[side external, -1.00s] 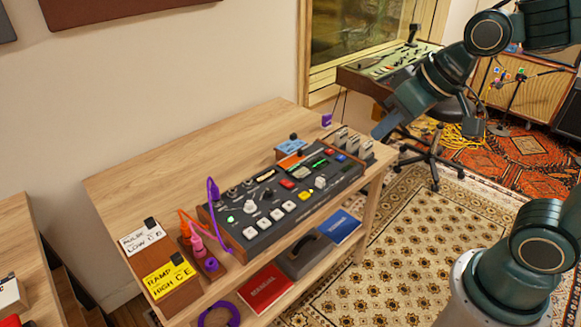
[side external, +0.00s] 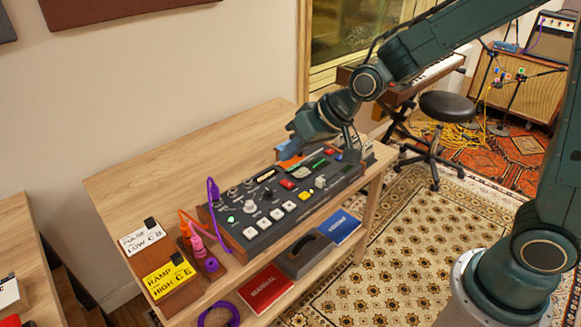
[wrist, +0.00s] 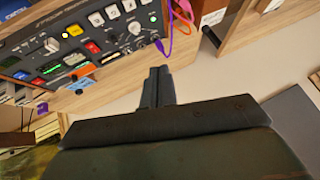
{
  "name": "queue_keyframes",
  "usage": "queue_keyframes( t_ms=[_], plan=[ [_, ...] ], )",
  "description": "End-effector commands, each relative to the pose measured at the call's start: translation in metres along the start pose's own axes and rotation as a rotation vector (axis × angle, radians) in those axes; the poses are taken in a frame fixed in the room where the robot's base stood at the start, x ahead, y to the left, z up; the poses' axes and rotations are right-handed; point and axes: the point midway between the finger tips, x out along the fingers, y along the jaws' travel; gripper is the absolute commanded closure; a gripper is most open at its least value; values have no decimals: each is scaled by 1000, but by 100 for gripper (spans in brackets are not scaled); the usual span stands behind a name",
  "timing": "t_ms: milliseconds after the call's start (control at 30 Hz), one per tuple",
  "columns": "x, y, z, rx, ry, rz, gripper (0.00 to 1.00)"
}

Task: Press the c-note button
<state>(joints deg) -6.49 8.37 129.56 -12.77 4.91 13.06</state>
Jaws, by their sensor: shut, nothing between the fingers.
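The control panel (side external: 262,241) sits on the wooden bench and carries a front row of white square buttons (side external: 276,214) and one yellow button (side external: 304,196). I cannot read which button is the c-note. In the wrist view the panel (wrist: 62,48) is at upper left, with the white buttons (wrist: 113,12) near the top edge. My gripper (wrist: 160,70) is shut and empty, its narrow fingers standing over the bench beside the panel. In the side view the hand (side external: 308,124) is above the far side of the panel, apart from the buttons; the fingertips are unclear.
A purple cable (side external: 212,190) arches at the panel's left end, by pink plugs (side external: 197,244). A white card (side external: 142,238) and a yellow card (side external: 168,277) stand at the front left. The bench top (side external: 180,165) behind the panel is clear.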

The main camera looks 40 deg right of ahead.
Motion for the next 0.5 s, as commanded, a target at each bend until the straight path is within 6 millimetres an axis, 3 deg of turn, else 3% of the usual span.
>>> queue_keyframes(
  t_ms=[500],
  plan=[
    [98,-14,6,106,19,-102,100]
  ],
)
